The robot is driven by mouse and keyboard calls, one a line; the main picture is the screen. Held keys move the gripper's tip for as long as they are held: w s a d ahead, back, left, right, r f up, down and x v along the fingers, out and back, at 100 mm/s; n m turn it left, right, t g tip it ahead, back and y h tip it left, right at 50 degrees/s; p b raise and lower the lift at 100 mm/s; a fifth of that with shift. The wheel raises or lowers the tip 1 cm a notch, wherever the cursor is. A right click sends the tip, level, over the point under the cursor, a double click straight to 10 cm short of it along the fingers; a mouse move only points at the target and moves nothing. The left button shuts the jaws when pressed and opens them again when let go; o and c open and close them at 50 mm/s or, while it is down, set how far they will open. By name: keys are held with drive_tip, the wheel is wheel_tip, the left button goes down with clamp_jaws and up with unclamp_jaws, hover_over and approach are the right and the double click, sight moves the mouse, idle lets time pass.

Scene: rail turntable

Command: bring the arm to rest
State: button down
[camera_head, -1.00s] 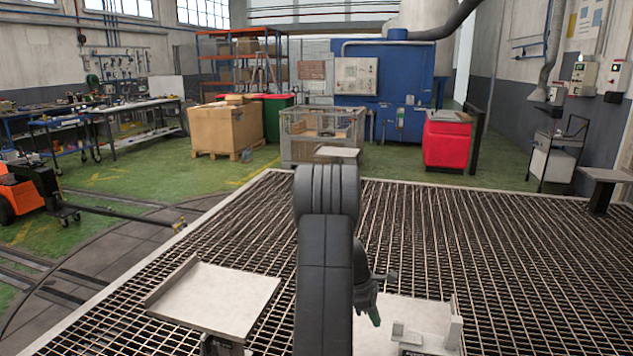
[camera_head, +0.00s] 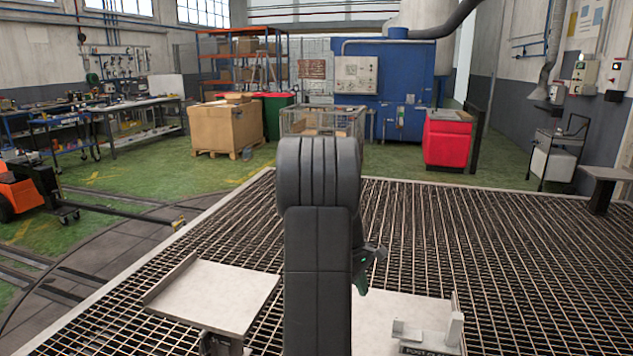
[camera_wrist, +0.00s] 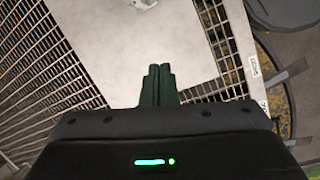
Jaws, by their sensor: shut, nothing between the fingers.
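My arm stands upright in the middle of the head view, its dark links hiding part of the grating behind. My gripper (camera_head: 362,288) shows just right of the arm, low over the right-hand pale plate. In the wrist view my gripper (camera_wrist: 160,72) has its two dark green fingers together, with nothing between them. A pale plate (camera_wrist: 115,55) lies beyond the fingertips, apart from them.
A pale tray (camera_head: 215,297) stands left of my arm. The right plate (camera_head: 380,315) carries a light bracket (camera_head: 440,332) with a label. Metal grating (camera_head: 530,260) spreads around. A grey stand (camera_head: 605,175) is at the far right.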

drive_tip(key=s+d+r+m+t+y+b, duration=0.1)
drive_tip(key=s+d+m+t, duration=0.3)
drive_tip(key=m, duration=0.9)
drive_tip(key=shift+s+d+r+y, duration=0.4)
drive_tip(key=shift+s+d+r, duration=0.1)
drive_tip(key=shift+s+d, duration=0.8)
